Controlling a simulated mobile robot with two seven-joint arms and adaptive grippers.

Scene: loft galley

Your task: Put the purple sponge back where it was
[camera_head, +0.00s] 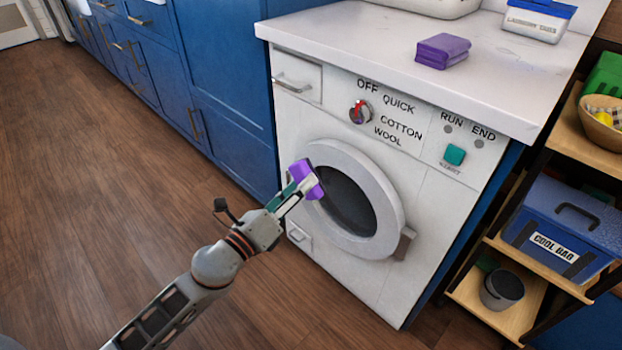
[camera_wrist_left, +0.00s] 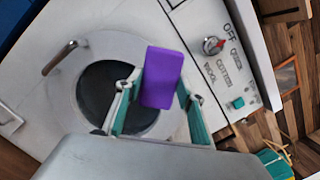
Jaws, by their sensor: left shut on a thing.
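The purple sponge (camera_head: 304,178) is held in my left gripper (camera_head: 300,188), in front of the washing machine door (camera_head: 348,200). In the left wrist view the sponge (camera_wrist_left: 162,78) sits between the two green-padded fingers of the left gripper (camera_wrist_left: 157,100). The gripper is shut on it. Behind it are the round door and its dark glass. Another purple block, like a folded cloth or sponge (camera_head: 442,51), lies on the white worktop (camera_head: 340,28) above the machine. My right gripper is not in view.
The washing machine (camera_head: 430,165) has a dial (camera_head: 360,112) and a green button (camera_head: 454,155). A laundry tabs box (camera_head: 538,20) stands on the worktop. A shelf at right holds a blue cool bag (camera_head: 565,222), a bowl (camera_head: 601,125) and a grey pot (camera_head: 501,289). The wooden floor at left is clear.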

